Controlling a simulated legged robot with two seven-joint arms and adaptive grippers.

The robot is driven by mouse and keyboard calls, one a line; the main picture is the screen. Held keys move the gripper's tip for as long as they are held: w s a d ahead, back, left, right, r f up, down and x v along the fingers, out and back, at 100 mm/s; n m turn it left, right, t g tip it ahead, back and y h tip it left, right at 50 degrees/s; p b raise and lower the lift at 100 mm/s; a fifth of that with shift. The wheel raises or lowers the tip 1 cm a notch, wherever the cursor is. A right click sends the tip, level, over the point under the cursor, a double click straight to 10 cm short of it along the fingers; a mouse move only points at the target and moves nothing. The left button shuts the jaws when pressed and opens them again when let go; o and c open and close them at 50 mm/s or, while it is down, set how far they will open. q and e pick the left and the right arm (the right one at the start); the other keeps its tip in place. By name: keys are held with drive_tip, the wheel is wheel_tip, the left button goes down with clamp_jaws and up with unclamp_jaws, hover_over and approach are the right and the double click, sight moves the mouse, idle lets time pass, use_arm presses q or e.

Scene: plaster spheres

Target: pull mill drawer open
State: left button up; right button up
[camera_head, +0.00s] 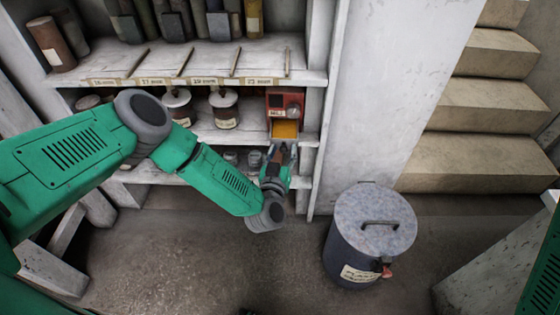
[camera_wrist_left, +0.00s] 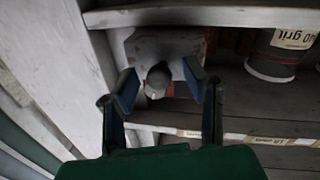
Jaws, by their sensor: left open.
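The mill (camera_head: 284,98) is a small red box with a round grey knob, standing on the middle shelf at the right end. A yellow-orange panel (camera_head: 285,130), which looks like its drawer, shows at its lower front. My left gripper (camera_head: 282,149) is open just below and in front of this panel. In the left wrist view, its two fingers stand on either side of a rounded grey knob (camera_wrist_left: 158,80) in front of a pale plate (camera_wrist_left: 165,46). Contact between fingers and knob cannot be told. My right gripper is not in view.
Lidded jars (camera_head: 223,108) stand left of the mill; one labelled jar (camera_wrist_left: 272,58) shows in the wrist view. A shelf board (camera_head: 215,131) and a white upright (camera_head: 316,150) border the gripper. A lidded metal bin (camera_head: 370,235) stands on the floor at right, before stone steps (camera_head: 480,105).

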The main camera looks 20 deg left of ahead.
use_arm(q)
drive_tip(key=s+d, duration=0.1)
drive_tip(key=s, duration=1)
drive_tip(key=shift+s, duration=0.2)
drive_tip(key=shift+d+f, duration=0.1)
drive_tip(key=shift+d, duration=0.05)
drive_tip(key=s+d+f+m+g+h+p, duration=0.1)
drive_tip(key=s+d+m+g+h+p, duration=0.35)
drive_tip(key=s+g+h, duration=0.35)
drive_tip(key=s+a+r+g+y+p, duration=0.3)
drive_tip(key=s+a+g+y, duration=0.3)
drive_tip(key=s+a, duration=1)
drive_tip(key=s+r+n+g, duration=0.1)
drive_tip(key=s+g, duration=0.2)
drive_tip(key=s, duration=0.1)
drive_tip(key=shift+a+r, duration=0.15)
drive_tip(key=shift+a, duration=0.1)
drive_tip(key=shift+w, duration=0.1)
